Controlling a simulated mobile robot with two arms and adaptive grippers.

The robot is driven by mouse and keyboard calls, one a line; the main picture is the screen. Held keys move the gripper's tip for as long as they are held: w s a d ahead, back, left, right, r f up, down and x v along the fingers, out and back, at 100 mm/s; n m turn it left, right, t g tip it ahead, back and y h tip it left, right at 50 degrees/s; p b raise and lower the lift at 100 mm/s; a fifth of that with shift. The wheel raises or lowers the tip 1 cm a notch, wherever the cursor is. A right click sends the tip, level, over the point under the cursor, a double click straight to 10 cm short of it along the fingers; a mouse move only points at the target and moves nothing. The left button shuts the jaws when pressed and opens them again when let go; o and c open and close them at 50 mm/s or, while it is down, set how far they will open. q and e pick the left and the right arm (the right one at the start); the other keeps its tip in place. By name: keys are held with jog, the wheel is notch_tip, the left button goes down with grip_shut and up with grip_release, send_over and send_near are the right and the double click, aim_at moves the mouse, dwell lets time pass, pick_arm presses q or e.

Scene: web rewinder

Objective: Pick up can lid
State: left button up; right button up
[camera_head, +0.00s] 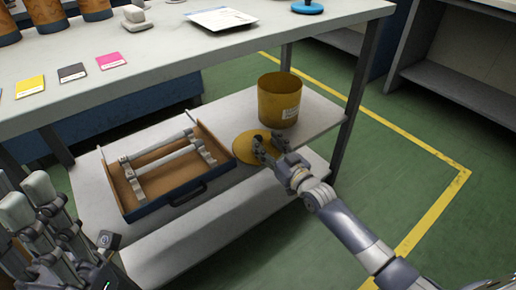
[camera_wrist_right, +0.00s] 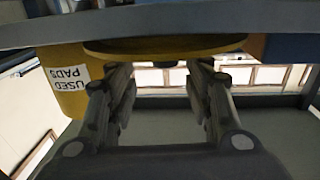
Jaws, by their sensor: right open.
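The yellow can lid (camera_head: 243,148) lies flat on the lower shelf, just in front of the yellow can. It has a small dark knob, seen between my right fingers in the right wrist view (camera_wrist_right: 165,64). My right gripper (camera_head: 268,143) is open at the lid's right side, with one finger on each side of the knob. I cannot tell whether the fingers touch it. The open can (camera_head: 279,103) stands upright behind the lid; its label reads "USED PADS" in the wrist view (camera_wrist_right: 66,78). My left gripper (camera_head: 28,200) is at the lower left, away from the lid.
An open case (camera_head: 188,198) with grey metal parts lies left of the lid on the lower shelf (camera_head: 226,104). The tabletop (camera_head: 190,45) overhangs behind, with coloured cards, a clipboard and brown rolls. A table leg (camera_head: 358,100) stands right of the can. Green floor lies to the right.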

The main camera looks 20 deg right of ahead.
aim_at(259, 138)
jog(key=x, duration=0.1)
jog(key=b+x, duration=0.1)
jog(key=x, duration=0.1)
jog(key=b+x, duration=0.1)
jog(key=shift+a+f, duration=0.35)
jog(key=shift+a, duration=0.05)
jog(key=shift+w+a+r, duration=0.1)
jog(key=shift+w, duration=0.2)
grip_shut()
